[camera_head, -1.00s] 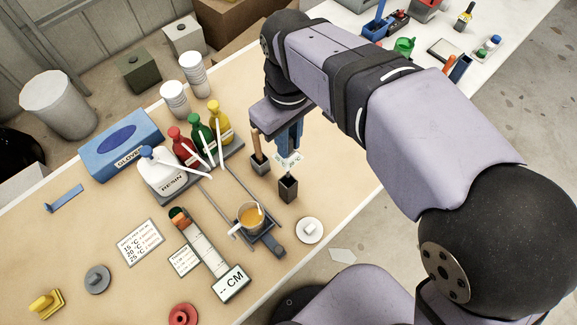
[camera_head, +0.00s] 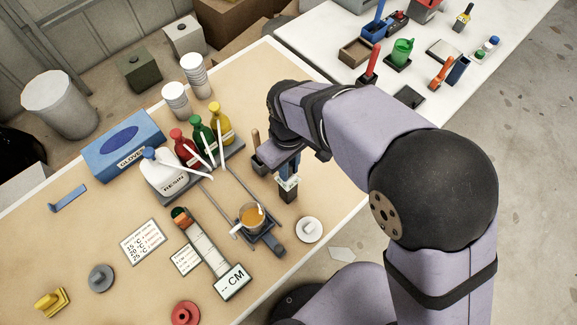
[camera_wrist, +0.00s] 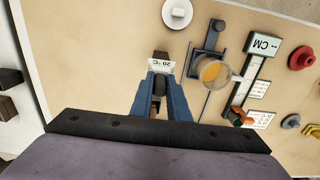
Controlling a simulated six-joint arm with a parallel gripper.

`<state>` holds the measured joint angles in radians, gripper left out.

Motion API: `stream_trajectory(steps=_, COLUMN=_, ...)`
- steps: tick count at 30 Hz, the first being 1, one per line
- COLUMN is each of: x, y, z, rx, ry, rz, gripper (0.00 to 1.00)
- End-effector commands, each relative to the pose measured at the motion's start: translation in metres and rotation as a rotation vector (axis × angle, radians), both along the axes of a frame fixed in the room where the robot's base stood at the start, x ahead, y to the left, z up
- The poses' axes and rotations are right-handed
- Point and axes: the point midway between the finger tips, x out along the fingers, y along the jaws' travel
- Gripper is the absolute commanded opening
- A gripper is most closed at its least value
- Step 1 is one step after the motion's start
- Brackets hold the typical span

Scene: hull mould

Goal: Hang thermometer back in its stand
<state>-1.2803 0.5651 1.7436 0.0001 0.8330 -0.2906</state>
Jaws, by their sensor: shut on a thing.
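The thermometer, with a white display reading 20 °C (camera_wrist: 161,66), is between the blue fingers of my gripper (camera_wrist: 160,88). In the head view, the white thermometer display (camera_head: 288,183) shows just below my gripper (camera_head: 287,168). A dark, narrow box-shaped stand (camera_head: 288,196) is directly below the display; part of it also shows beyond the display in the wrist view (camera_wrist: 160,55). The thermometer appears lined up over the stand. I cannot tell how far it sits inside, because the display and fingers cover the stand's opening.
A dark holder with a wooden-handled tool (camera_head: 256,143) stands close to the left of my gripper. A cup of amber liquid (camera_head: 251,215) and a white round lid (camera_head: 309,230) are nearby. Resin bottles (camera_head: 198,140) stand behind to the left. The table edge is close on the right.

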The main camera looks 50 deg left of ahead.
Motion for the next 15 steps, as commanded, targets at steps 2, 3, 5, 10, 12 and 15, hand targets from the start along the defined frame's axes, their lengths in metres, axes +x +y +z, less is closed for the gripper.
stream_trajectory(steps=2, x=-0.0002, y=-0.0006, z=-0.0057, rx=-0.001, ry=0.000, rz=0.000, gripper=0.00)
stream_trajectory(steps=3, x=-0.0001, y=-0.0003, z=-0.0072, rx=0.000, ry=0.000, rz=0.000, gripper=0.00)
stream_trajectory(steps=5, x=-0.0001, y=-0.0001, z=-0.0082, rx=0.001, ry=0.000, rz=0.000, gripper=0.00)
stream_trajectory(steps=10, x=0.0000, y=-0.0001, z=-0.0081, rx=0.001, ry=0.000, rz=0.000, gripper=0.00)
stream_trajectory(steps=12, x=0.0000, y=-0.0001, z=-0.0086, rx=0.001, ry=0.000, rz=0.000, gripper=0.00)
stream_trajectory(steps=15, x=-0.0001, y=-0.0002, z=-0.0115, rx=0.000, ry=0.000, rz=0.000, gripper=0.00)
